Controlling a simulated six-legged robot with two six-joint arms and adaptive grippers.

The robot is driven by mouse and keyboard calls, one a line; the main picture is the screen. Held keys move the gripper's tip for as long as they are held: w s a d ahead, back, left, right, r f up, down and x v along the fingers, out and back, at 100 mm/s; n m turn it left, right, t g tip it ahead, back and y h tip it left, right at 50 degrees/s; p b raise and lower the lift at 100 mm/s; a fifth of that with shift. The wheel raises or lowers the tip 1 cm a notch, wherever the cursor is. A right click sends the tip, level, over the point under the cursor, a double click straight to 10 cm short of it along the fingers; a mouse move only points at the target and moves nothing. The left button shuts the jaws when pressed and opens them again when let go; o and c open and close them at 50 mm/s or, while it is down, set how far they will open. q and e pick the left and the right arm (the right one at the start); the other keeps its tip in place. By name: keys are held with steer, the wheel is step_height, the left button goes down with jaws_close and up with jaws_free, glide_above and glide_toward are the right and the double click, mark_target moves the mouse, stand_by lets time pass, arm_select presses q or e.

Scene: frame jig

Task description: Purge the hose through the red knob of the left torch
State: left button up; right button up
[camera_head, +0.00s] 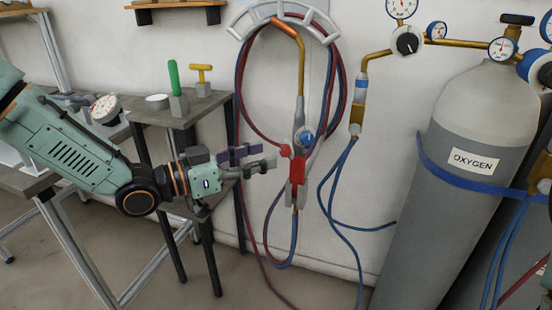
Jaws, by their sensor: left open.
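The torch (301,75) hangs on the wall hose hanger, with a brass neck and a grey body. Its red knob (285,151) sticks out on the left side of the body, and a blue knob (307,138) sits higher, to the right. Red and blue hoses (241,110) loop around the torch and hang below it. My left gripper (266,160) is open and empty, pointing right. Its fingertips are just left of the red knob and slightly below it in the picture; whether they touch the torch I cannot tell. My right gripper is out of view.
A grey oxygen cylinder (451,220) with a blue strap stands at the right. Gauges and a regulator (407,42) are on the wall at the top right. A small dark table (178,115) holding a green-handled tool (176,88) stands behind my left arm.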

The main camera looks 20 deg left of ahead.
mark_target(282, 150)
arm_select(q)
steer(key=shift+b+x, duration=0.5)
steer(key=shift+x, duration=0.5)
steer(key=shift+b+x, duration=0.3)
steer(key=shift+x, duration=0.55)
steer(key=shift+d, duration=0.1)
steer(key=shift+c, duration=0.2)
jaws_close()
